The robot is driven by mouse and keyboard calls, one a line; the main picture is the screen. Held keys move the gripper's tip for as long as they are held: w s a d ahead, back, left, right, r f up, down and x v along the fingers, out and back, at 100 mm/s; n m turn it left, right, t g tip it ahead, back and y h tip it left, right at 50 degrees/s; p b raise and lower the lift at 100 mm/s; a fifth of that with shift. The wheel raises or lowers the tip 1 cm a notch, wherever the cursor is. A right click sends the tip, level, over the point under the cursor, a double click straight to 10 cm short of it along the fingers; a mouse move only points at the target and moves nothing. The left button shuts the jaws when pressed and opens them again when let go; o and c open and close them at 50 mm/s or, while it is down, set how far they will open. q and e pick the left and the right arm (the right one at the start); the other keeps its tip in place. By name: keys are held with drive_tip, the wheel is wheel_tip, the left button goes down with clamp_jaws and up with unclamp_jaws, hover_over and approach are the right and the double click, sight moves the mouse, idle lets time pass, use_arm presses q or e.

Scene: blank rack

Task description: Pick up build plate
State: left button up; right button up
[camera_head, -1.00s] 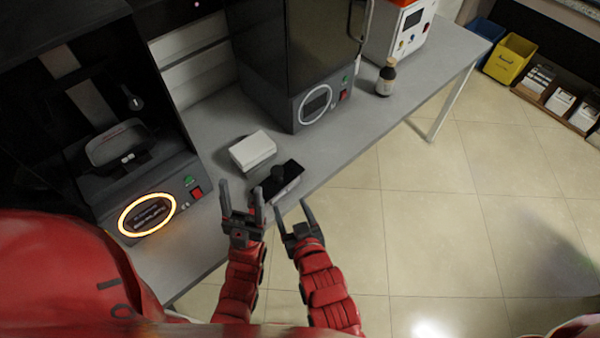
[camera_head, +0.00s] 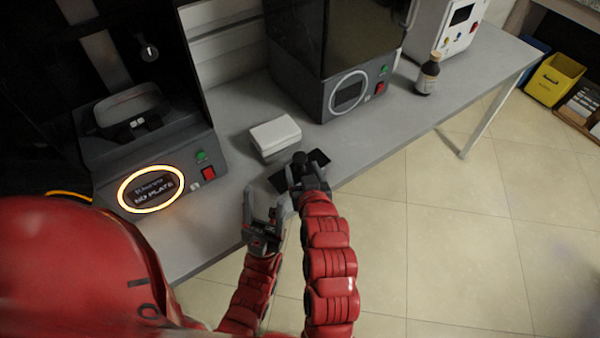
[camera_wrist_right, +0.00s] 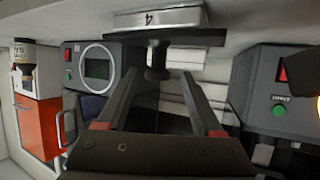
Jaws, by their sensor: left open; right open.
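The build plate (camera_head: 319,158) is a flat black plate with a dark knob on top, lying on the grey bench near its front edge. In the right wrist view the build plate (camera_wrist_right: 205,39) appears upside down with its knob pointing between my fingertips. My right gripper (camera_head: 302,184) is open at the plate and hides part of it. In the wrist view my right gripper (camera_wrist_right: 161,78) has its fingers on either side of the knob's line, seemingly just short of it. My left gripper (camera_head: 262,207) is open and empty, lower left of the plate.
A white box (camera_head: 275,134) lies just behind the plate. A machine with a glowing ring (camera_head: 152,189) reading "NO PLATE" stands left; another machine (camera_head: 347,92) stands behind. A brown bottle (camera_head: 428,75) stands right. The bench's front strip is clear.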

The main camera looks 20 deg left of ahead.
sight(301, 164)
drive_tip(key=shift+p+x, duration=0.4)
drive_tip(key=shift+x, duration=2.25)
drive_tip(key=shift+d+f, duration=0.2)
clamp_jaws()
drive_tip(key=shift+r, duration=0.1)
